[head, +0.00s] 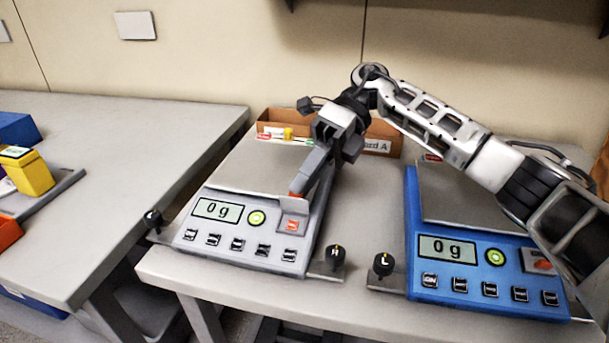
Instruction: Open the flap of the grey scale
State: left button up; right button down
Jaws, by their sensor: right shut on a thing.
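The grey scale (263,262) stands on the table with its display reading 0 g. A small red and white panel (293,225) sits at the right end of its control face. My right gripper (298,190) reaches down from above, with its fingers just behind this panel. It is shut on a small red-orange piece at the fingertips, which looks like the flap (295,194). The fingers partly hide the flap, so its exact angle is unclear. My left gripper is not in view.
A blue scale (455,297) stands to the right, partly behind my right arm. A brown cardboard box (376,148) with small items is behind the grey scale. Black knobs (336,256) flank the grey scale. A side table (95,125) at left holds a yellow container (32,177).

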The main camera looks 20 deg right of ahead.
jog(key=shift+w+d+f+y, duration=0.15)
jog(key=shift+f+y, duration=0.15)
jog(key=shift+f, duration=0.1)
jog(key=shift+g, duration=0.3)
jog(key=c, duration=1.5)
grip_release()
